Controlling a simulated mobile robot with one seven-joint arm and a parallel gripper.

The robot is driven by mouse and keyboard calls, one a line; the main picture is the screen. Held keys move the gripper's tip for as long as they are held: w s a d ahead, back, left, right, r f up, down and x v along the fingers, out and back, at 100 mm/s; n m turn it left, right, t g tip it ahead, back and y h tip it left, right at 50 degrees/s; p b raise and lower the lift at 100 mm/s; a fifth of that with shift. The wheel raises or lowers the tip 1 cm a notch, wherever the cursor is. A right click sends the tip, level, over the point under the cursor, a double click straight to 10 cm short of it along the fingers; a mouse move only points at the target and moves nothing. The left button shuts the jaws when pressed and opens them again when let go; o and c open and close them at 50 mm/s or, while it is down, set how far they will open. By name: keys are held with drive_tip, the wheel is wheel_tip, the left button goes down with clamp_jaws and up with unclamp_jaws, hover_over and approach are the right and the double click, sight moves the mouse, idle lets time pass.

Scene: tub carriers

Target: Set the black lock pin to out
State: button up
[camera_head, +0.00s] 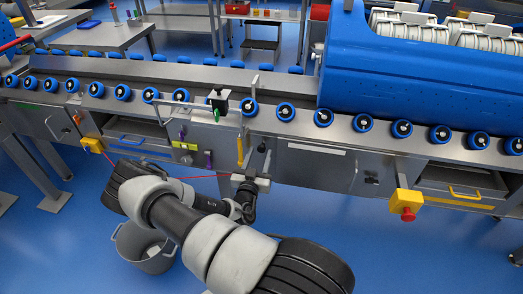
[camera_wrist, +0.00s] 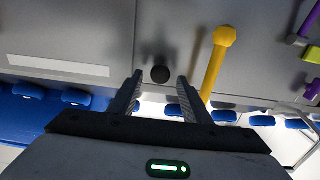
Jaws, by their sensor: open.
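The black lock pin shows as a round black knob (camera_wrist: 160,74) on the grey panel in the wrist view, with a soft shadow beside it. In the head view the same knob (camera_head: 262,148) sits on the front panel just beyond my gripper (camera_head: 257,166). In the wrist view my gripper (camera_wrist: 160,90) is open, its two fingers on either side of the knob, with gaps showing between. How far the pin stands out from the panel cannot be told.
A yellow lever (camera_wrist: 217,62) stands close to the right finger in the wrist view; it also shows in the head view (camera_head: 240,150). Purple and green handles (camera_wrist: 300,40) lie further right. A red emergency button (camera_head: 407,214) and a grey bucket (camera_head: 148,249) are in the head view.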

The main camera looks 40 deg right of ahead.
sight(261, 150)
drive_tip(key=shift+x, duration=2)
